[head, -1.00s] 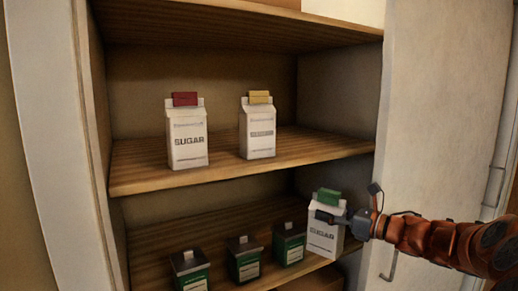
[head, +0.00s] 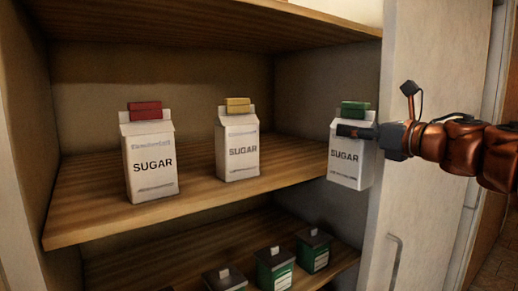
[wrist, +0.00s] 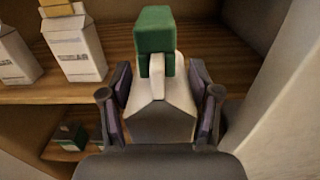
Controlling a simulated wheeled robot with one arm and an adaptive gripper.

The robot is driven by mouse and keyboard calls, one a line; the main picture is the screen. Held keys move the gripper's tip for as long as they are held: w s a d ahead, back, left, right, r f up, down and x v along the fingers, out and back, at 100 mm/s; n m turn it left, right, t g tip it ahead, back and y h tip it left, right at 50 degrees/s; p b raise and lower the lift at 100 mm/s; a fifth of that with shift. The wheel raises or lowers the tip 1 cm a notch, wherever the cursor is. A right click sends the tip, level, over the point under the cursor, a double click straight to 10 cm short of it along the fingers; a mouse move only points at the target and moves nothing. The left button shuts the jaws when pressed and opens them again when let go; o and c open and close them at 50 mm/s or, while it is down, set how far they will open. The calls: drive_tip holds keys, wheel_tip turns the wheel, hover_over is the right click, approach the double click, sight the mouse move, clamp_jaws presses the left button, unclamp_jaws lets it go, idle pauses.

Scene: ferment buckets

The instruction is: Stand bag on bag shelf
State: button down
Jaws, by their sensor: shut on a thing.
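My gripper (head: 365,132) is shut on the white sugar bag with the green clip (head: 347,172). It holds the bag upright at the right front of the middle shelf (head: 100,222), near the cabinet's right side. In the wrist view the bag (wrist: 160,115) sits between both fingers, green clip up. I cannot tell whether its base touches the shelf. A sugar bag with a red clip (head: 150,165) stands on the left of that shelf. A sugar bag with a yellow clip (head: 238,150) stands near its middle; it also shows in the wrist view (wrist: 75,50).
Several green boxes with dark lids (head: 275,268) stand on the lower shelf. An upper shelf board (head: 200,28) spans above. A pale door panel with a handle (head: 395,265) is at the right. Shelf room is free between the yellow-clip bag and the right wall.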

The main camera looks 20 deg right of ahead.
drive_tip(key=d+p+x, duration=0.2)
drive_tip(key=p+x, duration=0.3)
drive_tip(key=x, duration=0.4)
drive_tip(key=w+d+p+x, duration=0.1)
drive_tip(key=p+x, duration=0.4)
drive_tip(key=x, duration=0.5)
drive_tip(key=shift+d+r, duration=0.35)
drive_tip(key=shift+d, duration=0.05)
drive_tip(key=shift+w+f, duration=0.1)
drive_tip(key=shift+f, duration=0.05)
drive_tip(key=shift+c, duration=1.1)
unclamp_jaws()
